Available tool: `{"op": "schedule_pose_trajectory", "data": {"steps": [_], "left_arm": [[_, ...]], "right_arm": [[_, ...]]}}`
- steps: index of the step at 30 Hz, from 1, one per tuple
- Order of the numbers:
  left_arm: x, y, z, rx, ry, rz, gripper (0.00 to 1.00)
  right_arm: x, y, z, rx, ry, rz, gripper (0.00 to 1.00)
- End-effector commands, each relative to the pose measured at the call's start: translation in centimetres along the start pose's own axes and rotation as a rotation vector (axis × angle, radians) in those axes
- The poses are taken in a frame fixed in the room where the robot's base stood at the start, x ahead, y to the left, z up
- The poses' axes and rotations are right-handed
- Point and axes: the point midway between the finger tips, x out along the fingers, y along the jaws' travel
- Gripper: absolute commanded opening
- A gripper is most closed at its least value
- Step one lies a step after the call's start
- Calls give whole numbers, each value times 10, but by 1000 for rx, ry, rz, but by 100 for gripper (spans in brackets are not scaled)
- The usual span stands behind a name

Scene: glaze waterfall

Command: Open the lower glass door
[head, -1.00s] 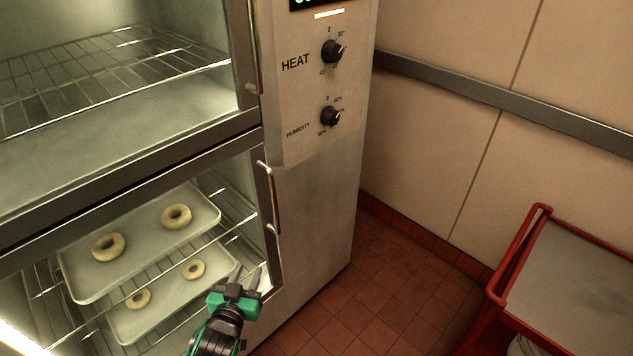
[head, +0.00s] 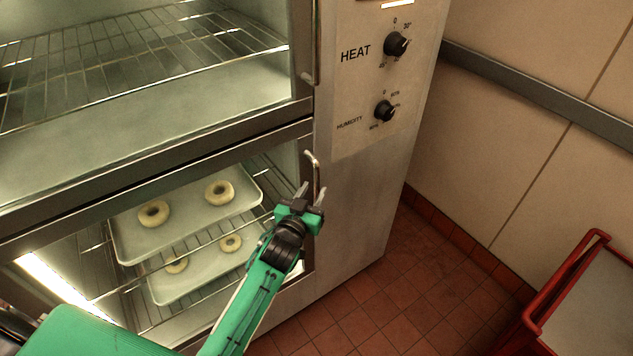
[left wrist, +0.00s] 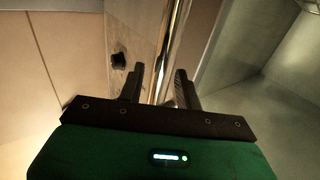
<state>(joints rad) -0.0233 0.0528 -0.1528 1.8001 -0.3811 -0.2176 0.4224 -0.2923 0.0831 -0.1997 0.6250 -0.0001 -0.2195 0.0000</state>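The lower glass door (head: 60,222) of the metal cabinet is shut, and trays of doughnuts show through it. Its vertical metal handle (head: 315,178) is on the right edge of the door. My left gripper (head: 311,192) is at the handle, with its fingers apart and pointing up. In the left wrist view the handle bar (left wrist: 172,50) runs between the two open fingers (left wrist: 158,82), and I see a gap between the bar and at least the right finger. My right gripper is not in view.
The upper door has its own handle (head: 311,45) just above. The control panel (head: 385,80) with two knobs is to the right. A red cart (head: 545,300) stands at the lower right. Tiled floor (head: 365,310) between cabinet and cart is free.

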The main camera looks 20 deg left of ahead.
Motion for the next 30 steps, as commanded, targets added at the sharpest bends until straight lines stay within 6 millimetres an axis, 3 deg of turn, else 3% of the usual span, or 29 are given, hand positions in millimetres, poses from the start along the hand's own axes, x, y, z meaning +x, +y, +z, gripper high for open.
{"op": "schedule_pose_trajectory", "data": {"steps": [7, 18, 24, 30], "left_arm": [[27, 0, -1, 1, 1, 0, 35], [31, 0, 0, 1, 0, 0, 35], [31, 0, 0, 1, 0, 1, 0], [31, 0, 0, 1, 0, 1, 0]], "right_arm": [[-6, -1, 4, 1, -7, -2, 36], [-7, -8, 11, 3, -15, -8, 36], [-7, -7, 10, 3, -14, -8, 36], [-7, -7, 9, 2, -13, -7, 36]]}}
